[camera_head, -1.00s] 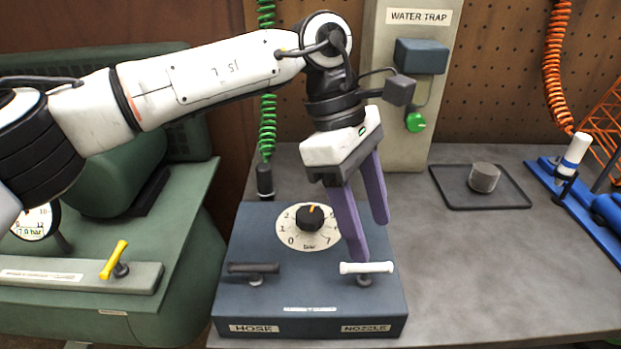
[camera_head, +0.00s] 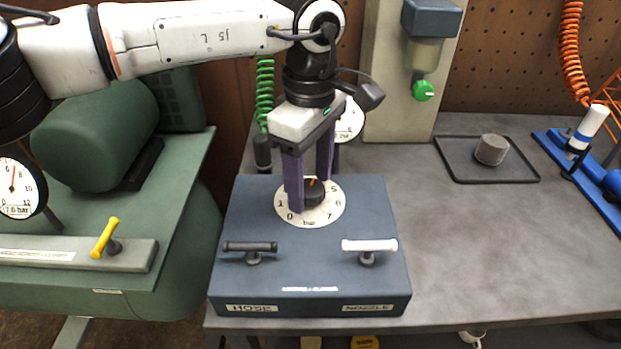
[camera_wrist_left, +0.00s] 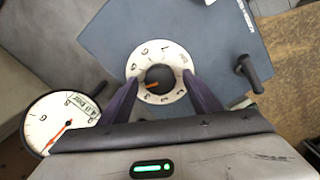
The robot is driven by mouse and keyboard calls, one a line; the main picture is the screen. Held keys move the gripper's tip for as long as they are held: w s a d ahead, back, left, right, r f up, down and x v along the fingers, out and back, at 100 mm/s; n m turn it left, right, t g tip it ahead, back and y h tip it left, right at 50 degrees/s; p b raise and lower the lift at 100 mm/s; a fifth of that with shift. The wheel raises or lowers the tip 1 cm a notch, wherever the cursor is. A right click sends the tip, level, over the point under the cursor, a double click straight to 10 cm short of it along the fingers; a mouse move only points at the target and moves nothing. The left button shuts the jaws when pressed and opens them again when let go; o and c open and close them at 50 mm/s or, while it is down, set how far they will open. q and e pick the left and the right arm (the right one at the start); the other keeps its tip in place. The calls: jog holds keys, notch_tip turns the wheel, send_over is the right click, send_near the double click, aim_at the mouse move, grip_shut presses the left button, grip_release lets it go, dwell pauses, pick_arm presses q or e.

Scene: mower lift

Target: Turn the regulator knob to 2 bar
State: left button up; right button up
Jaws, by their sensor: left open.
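The regulator knob (camera_head: 315,193) is black with an orange mark. It sits on a white numbered dial (camera_head: 330,212) on the blue-grey box (camera_head: 305,268). The mark points roughly to the top of the dial, away from the 0 and 7. My left gripper (camera_head: 309,197) is open, with one purple finger on either side of the knob and part of the dial hidden behind them. In the left wrist view, the knob (camera_wrist_left: 158,78) lies between the open fingers (camera_wrist_left: 162,95); I cannot tell whether they touch it. My right gripper is not in view.
A dark lever (camera_head: 250,247) and a white lever (camera_head: 369,246) stand on the box in front of the dial. A round gauge (camera_wrist_left: 60,122) shows in the left wrist view. A tray (camera_head: 487,172) holds a grey cylinder (camera_head: 491,150). The bench between is clear.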

pick_arm(q)
jog(key=shift+f, duration=0.2)
jog(key=shift+c, duration=0.4)
jog(key=c, duration=0.9)
jog(key=shift+c, duration=0.2)
jog(key=shift+n, duration=0.3)
